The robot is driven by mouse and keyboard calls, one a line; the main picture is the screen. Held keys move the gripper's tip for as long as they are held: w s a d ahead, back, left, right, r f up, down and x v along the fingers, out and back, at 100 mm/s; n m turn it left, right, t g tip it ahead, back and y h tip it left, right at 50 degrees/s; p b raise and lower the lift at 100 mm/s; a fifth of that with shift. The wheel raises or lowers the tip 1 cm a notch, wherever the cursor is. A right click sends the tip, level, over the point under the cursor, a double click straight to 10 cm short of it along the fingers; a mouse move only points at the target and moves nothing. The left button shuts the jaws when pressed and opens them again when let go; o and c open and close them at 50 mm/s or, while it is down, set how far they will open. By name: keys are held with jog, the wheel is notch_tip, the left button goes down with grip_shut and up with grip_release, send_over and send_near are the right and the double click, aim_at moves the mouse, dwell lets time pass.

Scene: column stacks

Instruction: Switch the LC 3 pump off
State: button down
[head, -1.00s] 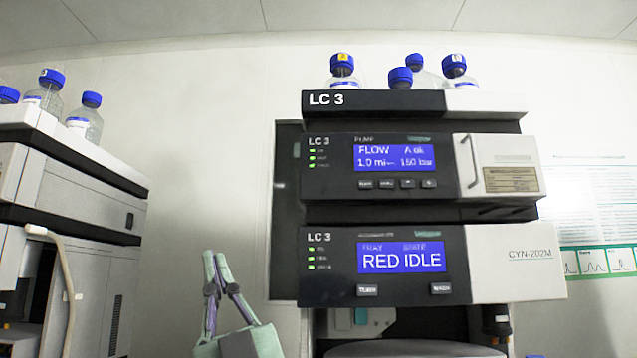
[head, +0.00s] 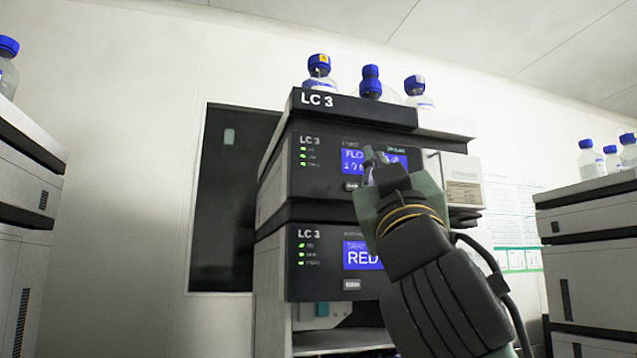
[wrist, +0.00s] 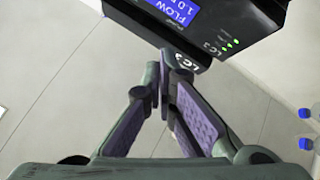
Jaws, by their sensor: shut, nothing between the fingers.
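The LC 3 pump (head: 318,182) is the upper dark module of the LC 3 stack, with a blue display (head: 352,160), green lights at its left and a row of buttons below. In the head view my gripper (head: 374,158) is in front of the pump panel and hides part of the display and most of the buttons. In the wrist view the pump's panel (wrist: 212,22) shows at the top, beyond the fingertips (wrist: 163,62). My gripper is shut and empty. Whether it touches the panel I cannot tell.
Below the pump is a second LC 3 module (head: 318,275) with a blue RED display. Blue-capped bottles (head: 370,85) stand on the stack's top. Other stacks stand at the left (head: 25,210) and right (head: 600,250). A dark panel (head: 235,200) is on the wall behind.

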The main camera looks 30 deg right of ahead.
aim_at(357, 180)
jog(key=shift+s+d+r+m+g+h, duration=0.3)
jog(key=shift+s+m+g+h, duration=0.1)
jog(key=shift+s+h, duration=0.25)
jog(key=shift+w, duration=0.15)
jog(key=shift+w+d+p, duration=0.25)
jog(key=shift+w+d, duration=0.1)
jog(key=shift+w, duration=1.05)
jog(key=shift+w+d+p, duration=0.2)
jog(key=shift+w+d, duration=0.1)
jog(key=shift+w, duration=1.1)
jog(key=shift+w+d+p, duration=0.25)
jog(key=shift+w+d, duration=0.1)
jog(key=shift+w, duration=1.05)
jog(key=shift+w, duration=0.1)
jog(key=shift+w+d, duration=0.1)
jog(key=shift+w, duration=0.2)
